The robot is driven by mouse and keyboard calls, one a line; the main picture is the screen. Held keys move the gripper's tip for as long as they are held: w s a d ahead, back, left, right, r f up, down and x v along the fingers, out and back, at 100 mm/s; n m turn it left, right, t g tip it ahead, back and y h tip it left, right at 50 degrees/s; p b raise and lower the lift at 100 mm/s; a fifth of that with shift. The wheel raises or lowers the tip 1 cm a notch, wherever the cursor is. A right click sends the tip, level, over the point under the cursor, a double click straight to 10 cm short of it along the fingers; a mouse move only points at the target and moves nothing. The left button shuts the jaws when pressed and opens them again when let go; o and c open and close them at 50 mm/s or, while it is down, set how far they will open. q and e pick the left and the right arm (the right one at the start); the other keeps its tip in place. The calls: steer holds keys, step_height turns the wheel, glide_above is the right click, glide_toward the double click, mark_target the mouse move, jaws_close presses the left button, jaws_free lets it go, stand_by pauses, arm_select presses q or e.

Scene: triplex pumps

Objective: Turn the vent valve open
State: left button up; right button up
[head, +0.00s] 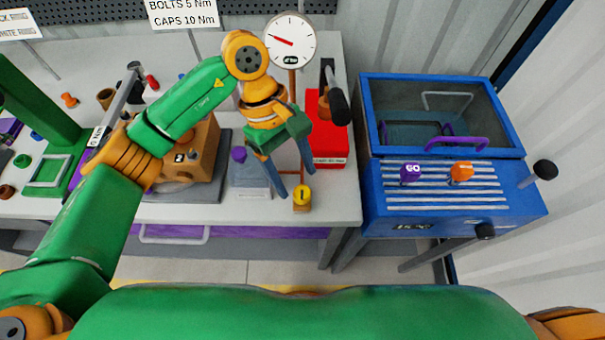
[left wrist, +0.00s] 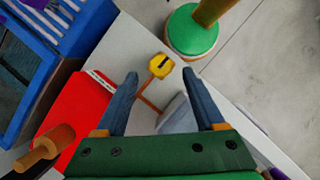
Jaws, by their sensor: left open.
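The vent valve appears to be the small yellow knob (head: 302,194) with a dark mark, at the front edge of the bench. In the left wrist view the yellow knob (left wrist: 161,66) sits at the end of a thin copper-coloured pipe (left wrist: 147,103). My left gripper (head: 296,183) is open and empty, pointing down above the knob. In the left wrist view its fingertips (left wrist: 160,73) appear on either side of the knob, apart from it. Whether they are level with it I cannot tell. My right gripper is out of view.
A gauge (head: 290,42) with a red needle stands behind my left gripper. A red box (head: 328,135) with a black-handled lever is close on the right. A grey block with a purple knob (head: 239,155) is on the left. A blue tank (head: 450,200) stands farther right.

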mark_target(301, 191)
arm_select(q)
steer(key=x, duration=0.2)
steer(key=p+x, duration=0.1)
steer(key=x, duration=0.1)
steer(key=shift+s+d, duration=0.1)
steer(key=shift+s, duration=0.25)
steer(key=shift+w+f, duration=0.1)
steer(key=shift+f, duration=0.25)
jaws_close()
